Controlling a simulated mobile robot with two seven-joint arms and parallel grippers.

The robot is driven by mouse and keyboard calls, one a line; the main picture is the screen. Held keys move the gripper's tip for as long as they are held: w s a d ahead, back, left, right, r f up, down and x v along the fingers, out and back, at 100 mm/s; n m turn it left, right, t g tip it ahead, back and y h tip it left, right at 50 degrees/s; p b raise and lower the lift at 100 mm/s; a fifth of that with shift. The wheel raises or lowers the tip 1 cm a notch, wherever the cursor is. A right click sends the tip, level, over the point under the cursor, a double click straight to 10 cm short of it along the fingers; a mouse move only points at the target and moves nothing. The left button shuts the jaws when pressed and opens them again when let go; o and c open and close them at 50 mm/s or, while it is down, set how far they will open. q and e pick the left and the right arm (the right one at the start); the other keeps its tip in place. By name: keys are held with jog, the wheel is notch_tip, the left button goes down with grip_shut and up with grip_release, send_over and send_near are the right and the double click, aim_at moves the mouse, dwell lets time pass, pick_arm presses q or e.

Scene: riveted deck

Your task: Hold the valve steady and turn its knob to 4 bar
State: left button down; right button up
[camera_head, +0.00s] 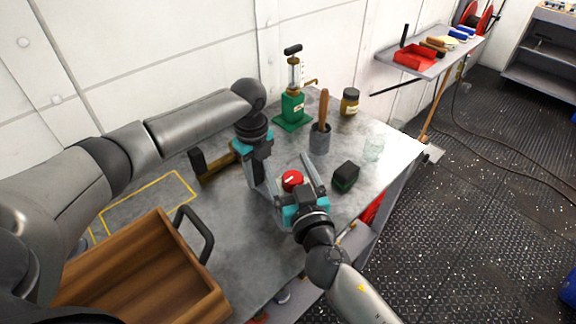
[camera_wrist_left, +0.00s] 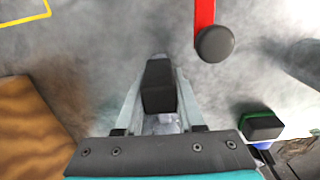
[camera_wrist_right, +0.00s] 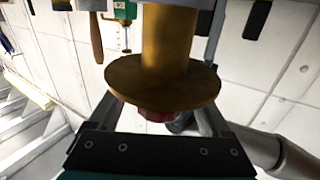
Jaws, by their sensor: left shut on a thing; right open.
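The valve's red knob (camera_head: 292,180) carries a white mark; its scale is too small to read. In the right wrist view the red knob (camera_wrist_right: 165,115) sits against a round brass flange (camera_wrist_right: 165,82) on a brass stem (camera_wrist_right: 172,35). My right gripper (camera_head: 290,182) is open, its fingers on either side of the knob; contact is unclear. My left gripper (camera_head: 258,180) points down beside the knob. In the left wrist view it is shut on a black block (camera_wrist_left: 160,88), apparently the valve's grip. Its join to the valve is hidden.
A brass bar with a black end (camera_head: 198,164) lies left of my left gripper. A wooden tray (camera_head: 205,300) is front left; a green pump (camera_head: 293,108), cup (camera_head: 319,140), jar (camera_head: 350,103) and dark box (camera_head: 345,177) stand behind and right. A red bar (camera_wrist_left: 204,14) ends in a black knob.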

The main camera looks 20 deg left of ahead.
grip_shut()
dwell(0.7)
